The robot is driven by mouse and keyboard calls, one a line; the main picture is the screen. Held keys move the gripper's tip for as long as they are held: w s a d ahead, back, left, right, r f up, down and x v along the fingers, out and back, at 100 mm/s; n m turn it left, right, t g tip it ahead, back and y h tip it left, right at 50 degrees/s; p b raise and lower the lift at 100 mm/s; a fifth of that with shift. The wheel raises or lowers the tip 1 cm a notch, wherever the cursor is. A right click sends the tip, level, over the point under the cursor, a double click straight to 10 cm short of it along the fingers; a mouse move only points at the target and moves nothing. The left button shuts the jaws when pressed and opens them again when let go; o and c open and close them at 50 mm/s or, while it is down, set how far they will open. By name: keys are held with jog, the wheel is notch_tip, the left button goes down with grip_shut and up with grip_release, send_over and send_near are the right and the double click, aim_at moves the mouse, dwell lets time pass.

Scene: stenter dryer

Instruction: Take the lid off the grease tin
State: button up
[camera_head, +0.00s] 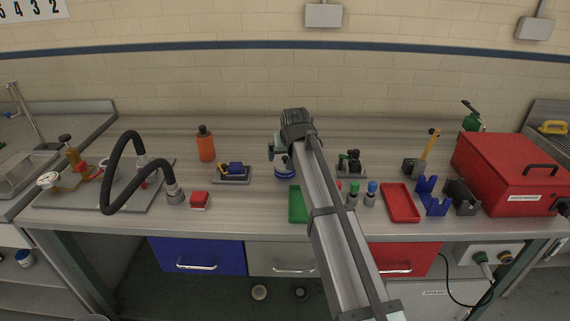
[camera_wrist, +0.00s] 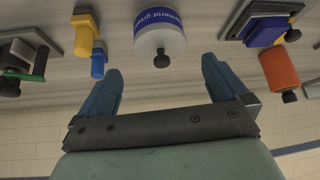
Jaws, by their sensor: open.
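The grease tin (camera_wrist: 172,17) is white with a blue printed label and stands at the top middle of the wrist view. Its lid (camera_wrist: 148,45) is on it, pale, with a black knob (camera_wrist: 161,61) in the centre. In the head view the tin (camera_head: 285,174) stands on the bench, partly hidden by my gripper (camera_head: 277,152). In the wrist view my gripper (camera_wrist: 160,82) is open, with its two blue fingers apart and nothing between them. The knob lies just beyond the fingertips, roughly centred between them; no contact shows.
An orange bottle (camera_head: 205,144) and a small tray with blue and yellow parts (camera_head: 232,174) are left of the tin. A green tray (camera_head: 298,204) is in front. A red tray (camera_head: 400,202) and red box (camera_head: 515,168) are right. A black hose (camera_head: 107,178) arches at left.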

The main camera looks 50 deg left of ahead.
aim_at(285, 159)
jog(key=shift+x, duration=2.6)
jog(key=shift+a+r, duration=0.1)
jog(key=shift+a, duration=0.05)
jog(key=shift+c, duration=0.2)
jog(key=c, duration=0.9)
jog(key=shift+o, duration=0.2)
jog(key=shift+r, duration=0.15)
